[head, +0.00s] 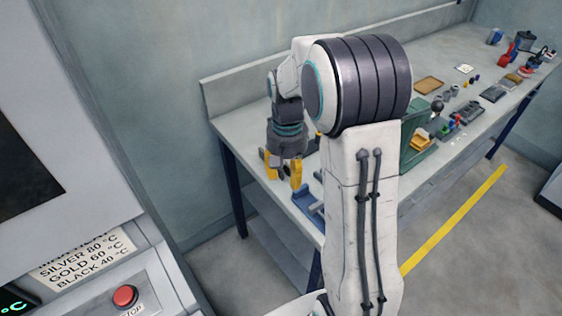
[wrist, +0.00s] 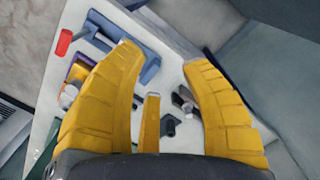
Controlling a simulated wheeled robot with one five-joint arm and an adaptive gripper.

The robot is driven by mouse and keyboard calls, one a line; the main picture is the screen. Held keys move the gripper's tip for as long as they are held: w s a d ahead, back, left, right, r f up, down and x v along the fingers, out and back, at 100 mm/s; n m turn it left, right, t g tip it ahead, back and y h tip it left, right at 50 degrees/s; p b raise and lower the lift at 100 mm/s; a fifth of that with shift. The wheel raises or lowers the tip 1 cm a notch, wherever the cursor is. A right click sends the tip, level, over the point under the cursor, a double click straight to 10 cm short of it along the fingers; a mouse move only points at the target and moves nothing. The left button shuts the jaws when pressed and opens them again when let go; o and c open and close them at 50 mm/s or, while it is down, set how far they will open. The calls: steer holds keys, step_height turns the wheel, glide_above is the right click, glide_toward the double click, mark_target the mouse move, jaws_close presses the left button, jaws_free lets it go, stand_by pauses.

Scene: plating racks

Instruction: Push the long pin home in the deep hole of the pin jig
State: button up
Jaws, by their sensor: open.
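My gripper (head: 283,179) hangs over the near left end of the bench in the head view, pointing down. In the wrist view its yellow fingers (wrist: 165,56) are spread apart, with nothing held between them. Small dark grey pieces (wrist: 184,100) and (wrist: 168,124) stand on the pale bench top below, between the fingers. A blue fixture (wrist: 146,70) lies beyond the left fingertip; a blue piece (head: 304,199) also shows right of the gripper in the head view. I cannot tell which piece is the pin jig or the long pin, nor see the deep hole.
The bench (head: 228,120) runs away to the right against the wall. A green crate (head: 414,160) stands partly behind my arm, with several small parts beyond it. A red piece (wrist: 64,42) lies at the left in the wrist view. A machine with a red button (head: 125,296) is front left.

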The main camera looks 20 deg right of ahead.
steer(key=w+d+m, duration=0.1)
steer(key=w+m, duration=0.3)
steer(key=w+d+f+m, duration=0.1)
steer(key=w+d+m, duration=0.1)
steer(key=w+m, duration=0.2)
steer(key=w+d+f+m, duration=0.1)
steer(key=w+m, duration=0.4)
steer(key=shift+w+d+f+t, duration=0.1)
steer(key=shift+w+d+t, duration=0.15)
steer(key=shift+d+t, duration=0.1)
steer(key=shift+m, duration=0.3)
steer(key=shift+w+d+f+p, duration=0.1)
steer(key=shift+f+p, duration=0.55)
steer(key=shift+f, duration=1.15)
steer(key=shift+w+f+p, duration=0.1)
steer(key=shift+f+p, duration=0.5)
steer(key=shift+f, duration=1.2)
steer(key=shift+o, duration=0.2)
jaws_close()
